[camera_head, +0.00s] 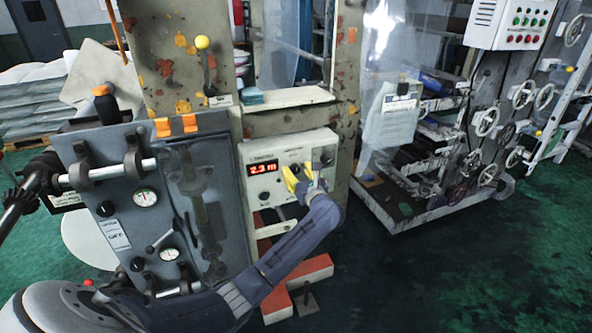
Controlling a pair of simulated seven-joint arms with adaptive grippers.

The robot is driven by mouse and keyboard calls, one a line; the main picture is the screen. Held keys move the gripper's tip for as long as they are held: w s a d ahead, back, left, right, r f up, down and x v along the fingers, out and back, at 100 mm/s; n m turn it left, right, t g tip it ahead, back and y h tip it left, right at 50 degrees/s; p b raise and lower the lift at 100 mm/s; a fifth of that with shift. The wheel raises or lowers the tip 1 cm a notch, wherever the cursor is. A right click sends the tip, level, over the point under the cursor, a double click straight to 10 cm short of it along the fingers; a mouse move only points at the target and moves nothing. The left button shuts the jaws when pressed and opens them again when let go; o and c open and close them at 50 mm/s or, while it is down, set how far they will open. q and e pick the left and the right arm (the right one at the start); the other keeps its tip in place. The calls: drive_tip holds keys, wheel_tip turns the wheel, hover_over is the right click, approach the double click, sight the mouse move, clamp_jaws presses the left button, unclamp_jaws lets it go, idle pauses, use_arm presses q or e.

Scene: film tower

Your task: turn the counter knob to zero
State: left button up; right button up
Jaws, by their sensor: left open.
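The counter panel (262,153) is a cream box on the front of the machine frame. Its red display (264,167) appears to read 2.3 m. My left gripper (299,178) has yellow fingertips and is open at the panel's face, right of the display and lower left of that knob. The fingers and wrist cover part of the panel, so I cannot tell whether they touch a control there. My right gripper is not in view.
A grey panel with gauges (145,197) and a steel bar (102,175) stands left of the counter. A lever with a yellow ball (202,42) rises above it. Orange-red feet (297,285) are below. Green floor (440,270) is clear at the lower right.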

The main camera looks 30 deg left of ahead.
use_arm(q)
drive_tip(key=shift+w+a, duration=0.35)
drive_tip(key=shift+a, duration=0.15)
clamp_jaws()
idle(0.3)
